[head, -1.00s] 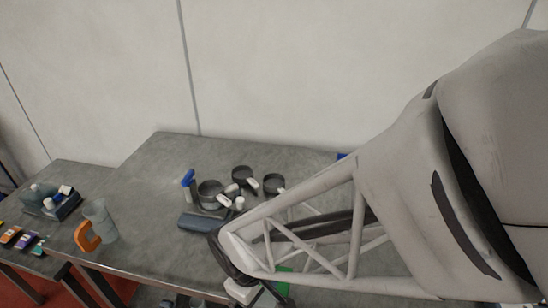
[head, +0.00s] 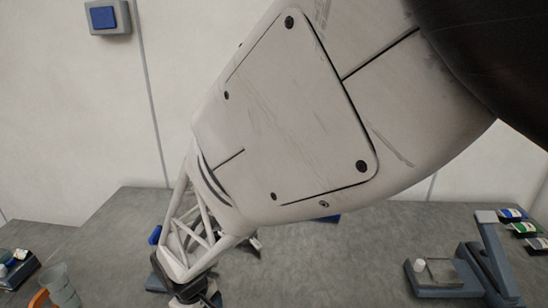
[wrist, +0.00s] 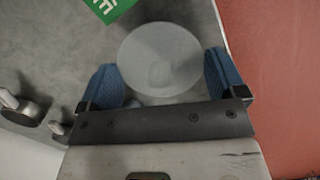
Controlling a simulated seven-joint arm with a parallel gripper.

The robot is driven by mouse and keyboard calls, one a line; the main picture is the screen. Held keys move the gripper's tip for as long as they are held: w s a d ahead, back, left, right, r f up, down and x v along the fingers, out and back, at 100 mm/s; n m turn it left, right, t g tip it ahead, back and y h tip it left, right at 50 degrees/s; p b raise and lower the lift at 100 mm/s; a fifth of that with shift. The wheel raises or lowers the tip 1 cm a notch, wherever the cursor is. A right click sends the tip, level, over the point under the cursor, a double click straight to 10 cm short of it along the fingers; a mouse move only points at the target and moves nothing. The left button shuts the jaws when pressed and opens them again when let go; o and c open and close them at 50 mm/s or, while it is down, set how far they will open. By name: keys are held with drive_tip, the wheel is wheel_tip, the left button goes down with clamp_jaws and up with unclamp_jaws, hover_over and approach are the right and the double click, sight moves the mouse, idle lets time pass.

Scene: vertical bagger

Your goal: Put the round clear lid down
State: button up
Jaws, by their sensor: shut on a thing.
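The round clear lid (wrist: 158,62) shows in the wrist view as a pale, see-through disc. It sits between the two blue fingers of my gripper (wrist: 162,82), which is shut on it. The grey tabletop (wrist: 55,55) lies below, and the lid is close to the table's right edge in that view. I cannot tell the gap between lid and table. In the head view my gripper (head: 196,296) is at the bottom edge, partly cut off, and the lid cannot be made out.
In the wrist view a green card (wrist: 108,8) lies beyond the lid and dark scoops (wrist: 30,115) lie at left. Red floor (wrist: 275,70) shows past the edge. In the head view an orange-handled jug (head: 60,285) stands left and a scale (head: 443,280) right.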

drive_tip(key=shift+w+a+f, duration=0.1)
drive_tip(key=shift+w+a, duration=0.7)
drive_tip(key=shift+a, duration=0.1)
drive_tip(key=shift+f, duration=1.75)
drive_tip(key=shift+f, duration=0.1)
drive_tip(key=o, duration=0.6)
drive_tip(key=shift+w+a+r, duration=0.1)
drive_tip(key=shift+a+r, duration=0.1)
drive_tip(key=shift+r, duration=1.8)
drive_tip(key=shift+w+a+r, duration=0.1)
drive_tip(key=shift+a+r, duration=0.15)
drive_tip(key=shift+r, duration=1.8)
drive_tip(key=shift+w+a+r, duration=0.1)
drive_tip(key=shift+a+r, duration=0.1)
drive_tip(key=shift+r, duration=1.8)
